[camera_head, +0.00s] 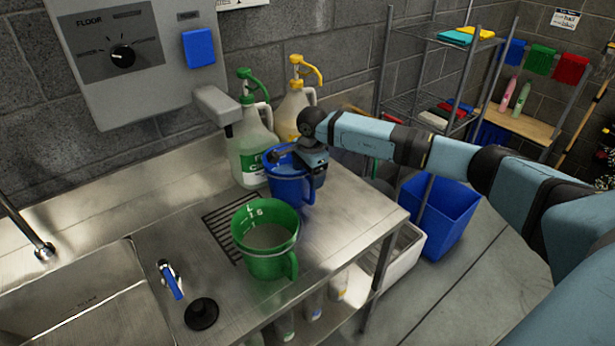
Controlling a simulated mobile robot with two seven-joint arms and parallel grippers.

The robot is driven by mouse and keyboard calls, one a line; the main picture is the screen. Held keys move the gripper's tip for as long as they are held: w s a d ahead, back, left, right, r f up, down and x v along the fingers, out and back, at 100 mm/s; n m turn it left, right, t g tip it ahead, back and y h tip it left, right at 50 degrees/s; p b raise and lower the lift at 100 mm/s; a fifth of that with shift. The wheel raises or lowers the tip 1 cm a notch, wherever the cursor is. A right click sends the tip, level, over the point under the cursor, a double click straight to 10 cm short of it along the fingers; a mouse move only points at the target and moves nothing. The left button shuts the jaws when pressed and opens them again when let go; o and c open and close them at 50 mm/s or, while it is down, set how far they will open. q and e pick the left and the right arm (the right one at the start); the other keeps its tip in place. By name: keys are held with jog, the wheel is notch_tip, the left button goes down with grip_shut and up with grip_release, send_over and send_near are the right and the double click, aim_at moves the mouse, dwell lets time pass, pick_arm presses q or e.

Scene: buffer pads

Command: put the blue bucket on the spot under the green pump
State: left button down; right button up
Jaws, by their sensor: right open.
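The blue bucket (286,188) stands upright on the steel counter, just in front and to the right of the white jug (243,158) with the green pump (247,82). My right gripper (287,157) is open at the bucket's rim and covers part of it. I cannot tell whether its fingers touch the rim. The bucket's far side is partly hidden. The exact spot under the green pump's spout is hard to make out. My left gripper is not in view.
A green measuring bucket (266,238) stands in front of the blue bucket, partly over a drain grate (219,222). A jug with a yellow pump (289,112) is behind. A dispenser (128,55) hangs above the counter. A sink (75,300) and black plug (201,313) lie left.

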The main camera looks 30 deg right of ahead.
notch_tip(320, 180, up, 11)
jog(key=s+b, duration=0.1)
jog(key=shift+f, duration=0.2)
dwell(0.5)
